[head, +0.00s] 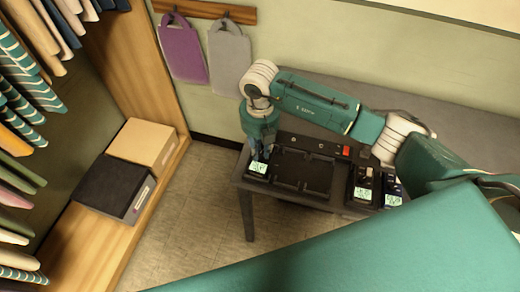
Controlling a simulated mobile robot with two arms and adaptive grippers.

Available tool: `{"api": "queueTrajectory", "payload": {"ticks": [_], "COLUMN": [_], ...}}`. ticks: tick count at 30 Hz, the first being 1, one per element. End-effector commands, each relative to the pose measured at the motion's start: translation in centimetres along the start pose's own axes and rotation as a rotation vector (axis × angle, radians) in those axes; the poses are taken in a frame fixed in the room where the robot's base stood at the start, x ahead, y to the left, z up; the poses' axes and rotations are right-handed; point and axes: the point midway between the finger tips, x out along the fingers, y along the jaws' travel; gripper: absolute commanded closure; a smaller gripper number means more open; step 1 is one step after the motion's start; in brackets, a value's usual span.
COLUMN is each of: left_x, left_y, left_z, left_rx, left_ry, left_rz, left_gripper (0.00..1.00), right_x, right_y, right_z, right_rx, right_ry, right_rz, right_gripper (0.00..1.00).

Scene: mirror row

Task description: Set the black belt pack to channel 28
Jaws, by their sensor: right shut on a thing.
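A dark, apparently black belt pack (258,168) with a small lit greenish screen is at the left end of the dark table. The screen's digits are too small to read. My right gripper (260,154) points down over the upper part of this pack and is shut on it. The fingers hide the exact part held. Two other packs with lit screens are at the right: a black one (363,188) and a dark bluish one (393,192). My left gripper is not in view.
A black tray (302,185) lies between the packs on the dark table (245,187). A red item (346,150) is behind it. Shelves on the left hold a tan box (143,143) and a black box (108,188) below hanging clothes. The floor (190,215) between is clear.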

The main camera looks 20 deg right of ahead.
Motion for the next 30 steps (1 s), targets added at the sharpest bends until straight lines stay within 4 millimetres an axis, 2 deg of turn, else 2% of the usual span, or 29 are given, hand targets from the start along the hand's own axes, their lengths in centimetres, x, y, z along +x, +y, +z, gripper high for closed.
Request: {"api": "queueTrajectory", "payload": {"ticks": [15, 21, 30], "left_x": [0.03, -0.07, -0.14], "left_y": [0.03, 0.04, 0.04], "left_z": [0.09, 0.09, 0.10], "left_rx": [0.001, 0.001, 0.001], "left_ry": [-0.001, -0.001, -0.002], "left_rz": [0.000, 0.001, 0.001], "left_gripper": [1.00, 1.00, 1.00], "right_x": [-0.03, -0.05, -0.02], "right_y": [0.06, 0.06, 0.03], "right_z": [-0.05, -0.01, 0.00], "right_rx": [0.457, 0.577, 0.667], "right_ry": [0.001, 0.000, 0.000], "right_rz": [0.001, 0.001, 0.001], "right_gripper": [1.00, 1.00, 1.00]}}
